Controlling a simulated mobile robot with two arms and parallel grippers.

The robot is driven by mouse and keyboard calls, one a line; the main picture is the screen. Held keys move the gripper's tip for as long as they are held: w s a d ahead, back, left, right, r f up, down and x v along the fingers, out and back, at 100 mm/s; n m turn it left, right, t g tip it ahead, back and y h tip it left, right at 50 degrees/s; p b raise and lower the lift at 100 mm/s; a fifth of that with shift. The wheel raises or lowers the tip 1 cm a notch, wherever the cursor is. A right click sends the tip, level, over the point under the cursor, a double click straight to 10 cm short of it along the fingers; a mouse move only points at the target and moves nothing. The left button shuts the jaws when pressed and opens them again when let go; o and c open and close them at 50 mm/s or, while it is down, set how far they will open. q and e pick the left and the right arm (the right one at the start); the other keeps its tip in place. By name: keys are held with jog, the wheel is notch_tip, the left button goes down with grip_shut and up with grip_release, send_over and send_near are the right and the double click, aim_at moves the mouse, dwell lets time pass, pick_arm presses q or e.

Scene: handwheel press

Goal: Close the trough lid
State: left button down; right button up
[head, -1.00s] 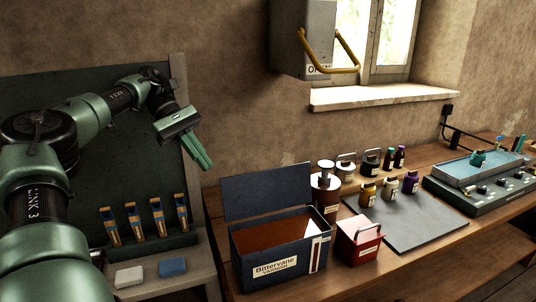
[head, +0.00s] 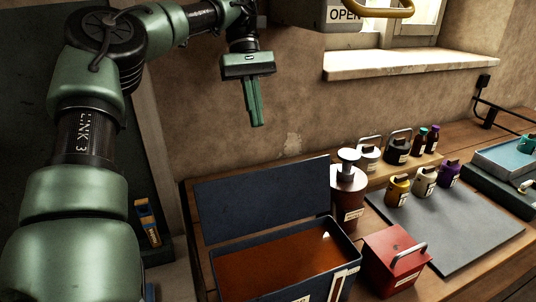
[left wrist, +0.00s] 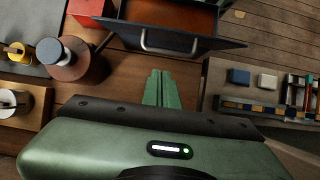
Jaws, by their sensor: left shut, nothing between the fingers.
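The dark blue trough (head: 231,285) stands at the front left of the bench, with its rust-brown inside showing. Its flat blue lid (head: 262,196) is open, raised along the back edge. In the left wrist view the lid (left wrist: 192,42) shows near the top with a metal handle (left wrist: 165,49) on its outer face. My left gripper (head: 257,123) is shut and empty, fingers pointing down, above the lid in the head view. Its fingers also show in the left wrist view (left wrist: 162,74), apart from the lid and handle. My right gripper is not in view.
A dark red pump bottle (head: 347,190) stands just right of the lid, and a red box (head: 394,262) right of the trough. Several small jars stand around a grey mat (head: 455,225). A grey wall box marked OPEN (head: 300,12) hangs near my left gripper.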

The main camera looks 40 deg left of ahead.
pick_arm(q)
send_near(266, 195)
jog(key=w+a+f, duration=0.2)
jog(key=w+f, duration=0.1)
jog(key=f, duration=0.1)
jog(key=d, duration=0.1)
jog(key=s+d+r+p, duration=0.1)
jog(key=shift+s+d+r, duration=0.1)
jog(key=shift+d+r, duration=0.2)
jog(key=shift+d, duration=0.1)
jog(key=shift+s+d, duration=0.15)
jog(key=shift+d, duration=0.1)
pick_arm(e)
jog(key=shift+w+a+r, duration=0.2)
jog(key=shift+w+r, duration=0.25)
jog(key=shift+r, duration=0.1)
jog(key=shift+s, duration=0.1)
